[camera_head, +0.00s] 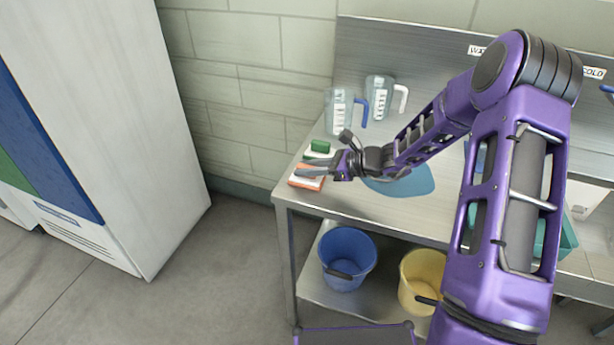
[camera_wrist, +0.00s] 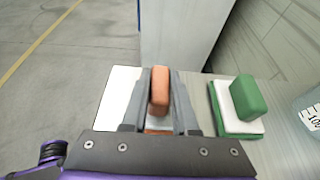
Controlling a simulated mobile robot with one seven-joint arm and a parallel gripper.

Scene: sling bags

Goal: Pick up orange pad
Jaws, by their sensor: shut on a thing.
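The orange pad (camera_wrist: 159,88) is a small rounded block between the two fingers of my gripper (camera_wrist: 160,85) in the wrist view. My gripper is shut on it. A white and orange cloth or sheet (camera_wrist: 117,95) lies below the pad, at the left end of the metal table; its orange edge also shows in the head view (camera_head: 304,184). In the head view my gripper (camera_head: 312,172) is low over that end, and its fingers largely hide the pad. I cannot tell whether the pad still touches the cloth.
A green pad (camera_wrist: 248,97) lies on a white and green cloth beside my gripper; it also shows in the head view (camera_head: 320,146). Two clear jugs (camera_head: 339,110) (camera_head: 380,97) stand behind. A blue cloth (camera_head: 413,184) lies right. Blue (camera_head: 347,252) and yellow (camera_head: 417,283) buckets sit below.

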